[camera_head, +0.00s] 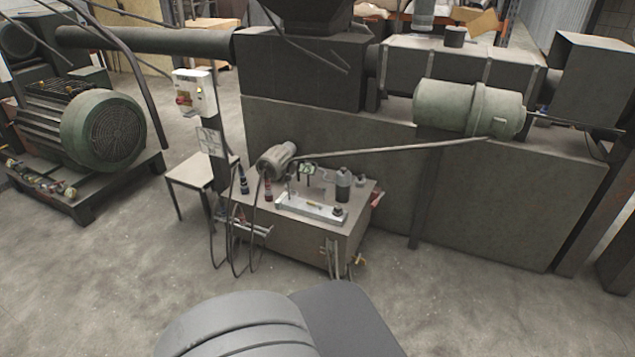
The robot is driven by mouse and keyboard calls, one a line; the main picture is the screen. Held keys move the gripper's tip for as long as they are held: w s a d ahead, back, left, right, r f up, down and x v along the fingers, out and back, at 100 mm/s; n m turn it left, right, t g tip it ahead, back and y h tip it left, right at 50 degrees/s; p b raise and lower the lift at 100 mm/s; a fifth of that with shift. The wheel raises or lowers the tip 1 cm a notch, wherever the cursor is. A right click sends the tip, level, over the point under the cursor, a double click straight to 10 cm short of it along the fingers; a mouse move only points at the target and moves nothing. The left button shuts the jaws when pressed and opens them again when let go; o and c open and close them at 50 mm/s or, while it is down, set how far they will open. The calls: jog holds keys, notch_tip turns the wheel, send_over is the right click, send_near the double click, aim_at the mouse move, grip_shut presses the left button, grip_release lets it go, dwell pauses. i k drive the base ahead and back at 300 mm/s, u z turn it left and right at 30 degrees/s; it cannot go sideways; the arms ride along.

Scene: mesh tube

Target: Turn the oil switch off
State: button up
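A pale switch box (194,93) is mounted on a dark upright post left of centre. It has a red part on its front left and small yellowish details, too small to read. A hydraulic oil unit (290,235) stands on the floor to the right of the post, with a small motor (276,158), a metal block (311,207) and hoses on top. I cannot tell for sure which control is the oil switch or how it is set. My gripper is not in view; grey rounded parts at the bottom edge look like my own body.
A large green motor (104,132) on a low frame stands at left. A big grey machine (400,190) with a green cylinder (468,108) fills the back and right. Hoses hang before the oil unit. The front floor (100,290) is clear.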

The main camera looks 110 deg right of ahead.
aim_at(180, 101)
jog(key=z, duration=3.45)
